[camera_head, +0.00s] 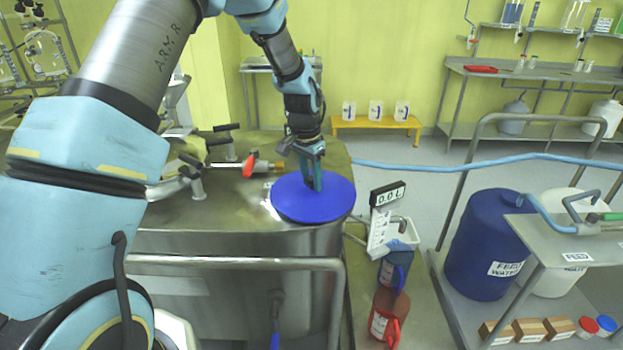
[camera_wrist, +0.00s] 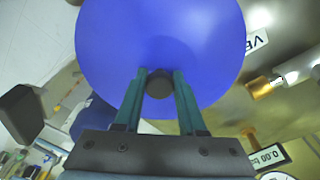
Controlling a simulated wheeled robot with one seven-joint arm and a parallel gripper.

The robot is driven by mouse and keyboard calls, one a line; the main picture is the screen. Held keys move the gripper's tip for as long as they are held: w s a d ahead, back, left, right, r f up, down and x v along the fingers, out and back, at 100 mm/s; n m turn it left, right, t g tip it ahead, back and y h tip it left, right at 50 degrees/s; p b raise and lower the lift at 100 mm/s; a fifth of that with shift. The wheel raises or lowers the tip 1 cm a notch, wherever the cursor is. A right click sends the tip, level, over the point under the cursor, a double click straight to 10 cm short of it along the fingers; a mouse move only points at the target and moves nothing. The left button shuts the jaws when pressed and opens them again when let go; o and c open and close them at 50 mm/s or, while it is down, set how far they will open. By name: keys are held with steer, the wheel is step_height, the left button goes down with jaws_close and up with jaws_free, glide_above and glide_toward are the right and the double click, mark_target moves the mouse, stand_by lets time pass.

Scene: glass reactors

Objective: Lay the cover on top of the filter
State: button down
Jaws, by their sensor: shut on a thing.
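The cover is a round blue disc (camera_head: 300,207) with a dark knob (camera_wrist: 159,85) at its middle, seen in the wrist view, where the disc (camera_wrist: 160,35) fills the upper middle. My gripper (camera_head: 314,183) is over the disc, its teal fingers shut on the knob; the fingers (camera_wrist: 160,77) also show in the wrist view. In the head view the disc looks level and covers the right front part of the steel vessel top (camera_head: 235,215), which appears to be the filter. Whether the disc touches the vessel or hangs above it, I cannot tell. What lies under the disc is hidden.
A red-handled valve (camera_head: 249,165) and pipe fittings stand left of the disc. A steel rail (camera_head: 235,263) runs across the vessel's front. A blue hose (camera_head: 480,163) crosses behind.

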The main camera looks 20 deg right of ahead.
mark_target(308, 194)
steer(key=shift+f+b, duration=0.35)
steer(key=shift+f, duration=0.25)
steer(key=shift+c, duration=2)
jaws_free()
step_height(308, 194, up, 11)
steer(key=a+b, duration=0.1)
steer(key=b, duration=0.2)
steer(key=s+a+n, duration=0.1)
steer(key=a+n, duration=0.5)
steer(key=a, duration=1.5)
steer(key=s+a+f+n, duration=0.1)
steer(key=s+a+n, duration=0.2)
steer(key=s+a, duration=0.2)
steer(key=s+a+f+n+t+y, duration=0.1)
steer(key=s+a+n, duration=0.2)
steer(key=a, duration=0.6)
steer(key=shift+s+a+f+n, duration=0.2)
steer(key=shift+s+a+n, duration=0.15)
steer(key=shift+s, duration=0.6)
